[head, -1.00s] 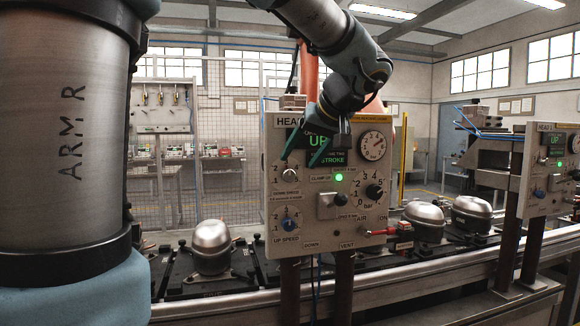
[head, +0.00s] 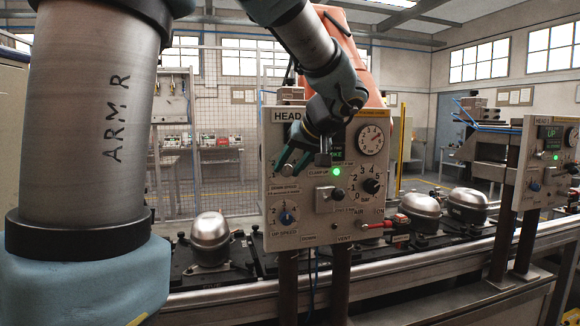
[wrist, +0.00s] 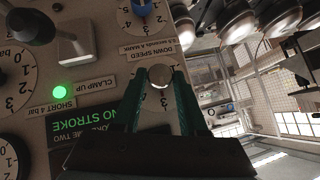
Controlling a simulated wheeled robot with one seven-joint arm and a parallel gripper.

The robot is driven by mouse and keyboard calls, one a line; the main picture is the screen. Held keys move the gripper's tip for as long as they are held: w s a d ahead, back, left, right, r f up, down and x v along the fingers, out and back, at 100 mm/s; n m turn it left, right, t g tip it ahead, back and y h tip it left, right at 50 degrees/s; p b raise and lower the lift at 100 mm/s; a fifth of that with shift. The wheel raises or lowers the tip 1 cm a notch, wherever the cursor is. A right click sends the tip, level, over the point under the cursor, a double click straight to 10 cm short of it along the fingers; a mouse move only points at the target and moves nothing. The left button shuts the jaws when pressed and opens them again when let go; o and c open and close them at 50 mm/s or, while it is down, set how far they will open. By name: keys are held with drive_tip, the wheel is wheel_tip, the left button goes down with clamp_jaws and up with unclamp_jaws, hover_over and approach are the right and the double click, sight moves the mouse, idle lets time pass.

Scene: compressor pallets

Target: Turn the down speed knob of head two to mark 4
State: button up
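The down speed knob (head: 288,170) is a small silver knob at the upper left of the near control panel (head: 310,222), marked HEAD with its number hidden by my arm. My gripper (head: 294,164) is open, with a narrow gap on each side of the knob. The fingers cover part of the dial, so the pointer's mark cannot be read.
The blue up speed knob (head: 287,217) is just below. A lit green lamp (head: 337,172) is near my gripper. A second panel (head: 545,168) stands far right.

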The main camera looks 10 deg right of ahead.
clamp_jaws()
drive_tip(key=shift+f, duration=0.1)
idle(0.3)
drive_tip(key=y+b, duration=0.1)
drive_tip(key=m+y+b, duration=0.2)
drive_tip(key=y, duration=0.1)
drive_tip(key=shift+d+f, duration=0.25)
drive_tip(key=shift+d, duration=0.1)
drive_tip(key=shift+d+f+m+t+y+b, duration=0.1)
drive_tip(key=shift+m+t+y+b, duration=0.2)
drive_tip(key=shift+m+y+b, duration=0.55)
drive_tip(key=shift+d+f+m+t+y, duration=0.1)
drive_tip(key=shift+m+t+y, duration=0.3)
drive_tip(key=shift+m+y, duration=0.8)
drive_tip(key=shift+y+b, duration=0.3)
drive_tip(key=shift+y, duration=0.15)
drive_tip(key=shift+o, duration=2.4)
unclamp_jaws()
